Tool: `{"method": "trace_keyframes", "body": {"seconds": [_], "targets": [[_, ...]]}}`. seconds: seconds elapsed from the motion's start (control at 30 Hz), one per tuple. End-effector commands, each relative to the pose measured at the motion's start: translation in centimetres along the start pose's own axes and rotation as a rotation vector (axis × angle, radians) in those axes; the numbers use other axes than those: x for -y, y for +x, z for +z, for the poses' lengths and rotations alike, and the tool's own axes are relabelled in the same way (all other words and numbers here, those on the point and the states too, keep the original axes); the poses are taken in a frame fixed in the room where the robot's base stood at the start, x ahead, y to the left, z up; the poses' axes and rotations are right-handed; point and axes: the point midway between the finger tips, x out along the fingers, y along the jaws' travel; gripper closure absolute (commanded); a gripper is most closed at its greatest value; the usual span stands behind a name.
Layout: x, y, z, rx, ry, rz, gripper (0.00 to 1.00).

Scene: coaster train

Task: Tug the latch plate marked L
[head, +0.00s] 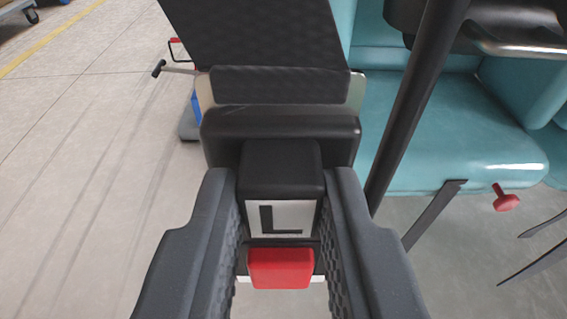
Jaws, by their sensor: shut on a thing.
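The latch plate marked L (281,218) is in the middle of the head view, a white face with a dark letter L below a black block. A red tab (281,268) sits directly below it. My gripper (283,262) has one dark finger on each side of the plate and is shut on it. The fingers cover the plate's left and right sides. A black padded part (280,128) is just behind and above the plate.
A teal coaster seat (460,140) fills the right, with a dark bar (415,100) slanting beside my gripper. A red knob (506,200) sticks out at the right. Open concrete floor (80,170) lies at the left, with a small wheeled item (188,122) behind.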

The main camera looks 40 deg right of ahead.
Motion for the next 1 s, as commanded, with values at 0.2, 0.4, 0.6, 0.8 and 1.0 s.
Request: {"method": "trace_keyframes", "body": {"seconds": [0.2, 0.4, 0.6, 0.8, 1.0], "targets": [[-0.1, 0.0, -0.2, 0.001, 0.000, 0.002, 1.00], [-0.1, 0.0, -0.3, -0.001, 0.000, 0.002, 1.00], [-0.1, 0.0, -0.3, -0.001, 0.000, 0.002, 0.53], [-0.1, 0.0, -0.3, 0.000, 0.000, 0.001, 0.53], [0.0, -1.1, -0.2, 0.001, -0.002, 0.000, 0.53]]}}
